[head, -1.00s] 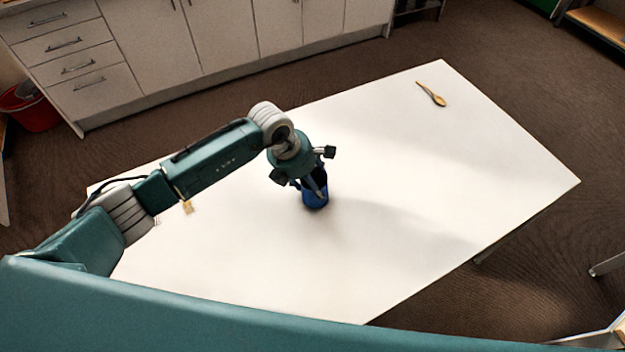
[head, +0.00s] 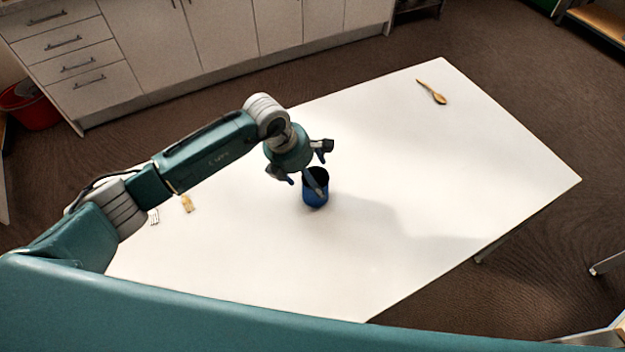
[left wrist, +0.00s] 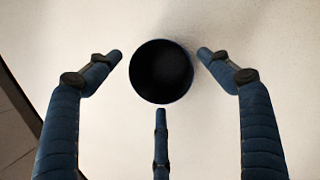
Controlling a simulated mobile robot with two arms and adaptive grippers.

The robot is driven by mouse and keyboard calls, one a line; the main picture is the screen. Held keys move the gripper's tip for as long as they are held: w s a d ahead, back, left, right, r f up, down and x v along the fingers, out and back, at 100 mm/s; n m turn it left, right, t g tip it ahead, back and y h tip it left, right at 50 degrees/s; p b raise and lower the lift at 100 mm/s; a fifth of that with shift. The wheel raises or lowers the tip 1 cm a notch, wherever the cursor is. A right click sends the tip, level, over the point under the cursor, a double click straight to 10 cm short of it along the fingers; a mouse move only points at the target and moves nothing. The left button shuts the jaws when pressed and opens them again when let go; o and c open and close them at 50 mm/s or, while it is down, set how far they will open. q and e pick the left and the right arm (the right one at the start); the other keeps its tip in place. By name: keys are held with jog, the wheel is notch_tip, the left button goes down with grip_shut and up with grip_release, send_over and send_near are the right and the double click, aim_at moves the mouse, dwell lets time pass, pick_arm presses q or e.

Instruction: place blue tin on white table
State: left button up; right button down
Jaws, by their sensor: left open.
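The blue tin (head: 314,194) stands upright on the white table (head: 400,200), near its middle. Its dark open mouth shows from above in the left wrist view (left wrist: 161,72). My left gripper (head: 304,182) is open just above and behind the tin. In the left wrist view the fingers of my left gripper (left wrist: 160,80) are spread, one on each side of the tin and one below it in the picture, with gaps between them and the tin. My right gripper is not in view.
A wooden spoon (head: 433,93) lies near the table's far right corner. Small items, one of them yellowish (head: 187,203), lie on the left part beside my arm. White cabinets (head: 200,50) and a red bucket (head: 30,108) stand beyond the table. The table's right half is mostly clear.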

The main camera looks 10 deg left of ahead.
pick_arm(q)
jog(key=b+v, duration=0.2)
jog(key=v, duration=0.8)
jog(key=shift+s, duration=0.1)
dwell(1.1)
